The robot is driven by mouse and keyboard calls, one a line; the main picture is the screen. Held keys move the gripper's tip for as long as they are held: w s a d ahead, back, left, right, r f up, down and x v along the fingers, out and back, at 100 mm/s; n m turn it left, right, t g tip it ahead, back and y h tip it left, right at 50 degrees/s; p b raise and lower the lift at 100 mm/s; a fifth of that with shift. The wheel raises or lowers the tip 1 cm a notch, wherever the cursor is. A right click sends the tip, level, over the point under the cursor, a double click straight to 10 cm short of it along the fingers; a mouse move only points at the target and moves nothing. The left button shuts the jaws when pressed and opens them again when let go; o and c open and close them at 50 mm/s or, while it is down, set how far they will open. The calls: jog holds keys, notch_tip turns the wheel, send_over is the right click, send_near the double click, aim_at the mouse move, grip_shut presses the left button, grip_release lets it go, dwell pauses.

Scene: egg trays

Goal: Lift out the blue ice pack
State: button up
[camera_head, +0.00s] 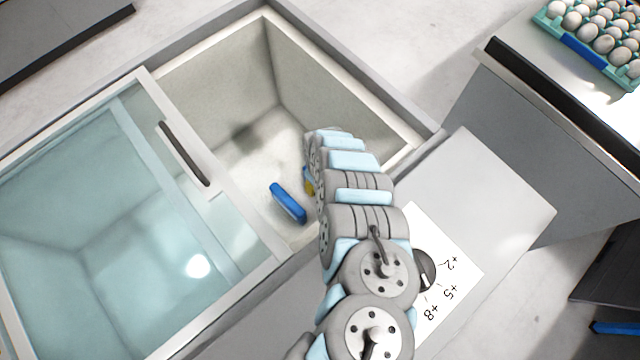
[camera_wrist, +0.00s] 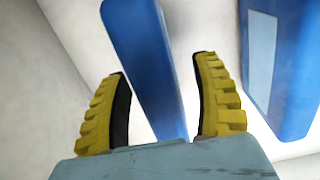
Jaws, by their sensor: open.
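In the wrist view my gripper (camera_wrist: 162,68) is open, with yellow ribbed fingers. A blue ice pack (camera_wrist: 145,45) shows edge-on between the two fingers, with a gap to each. A second blue slab with a pale label (camera_wrist: 283,65) is to the right of the fingers. In the head view one blue pack (camera_head: 288,202) is inside the open part of the chest, just left of a yellow finger (camera_head: 309,181). My arm hides most of the gripper and anything behind it. I cannot tell which of the two slabs that one is.
A sliding glass lid with a dark handle (camera_head: 184,153) covers the left part. A dial (camera_head: 425,270) is on the front ledge. An egg tray (camera_head: 585,52) stands on the counter at upper right.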

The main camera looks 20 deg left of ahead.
jog(key=shift+w, duration=0.1)
jog(key=shift+f, duration=0.1)
grip_shut()
dwell(0.3)
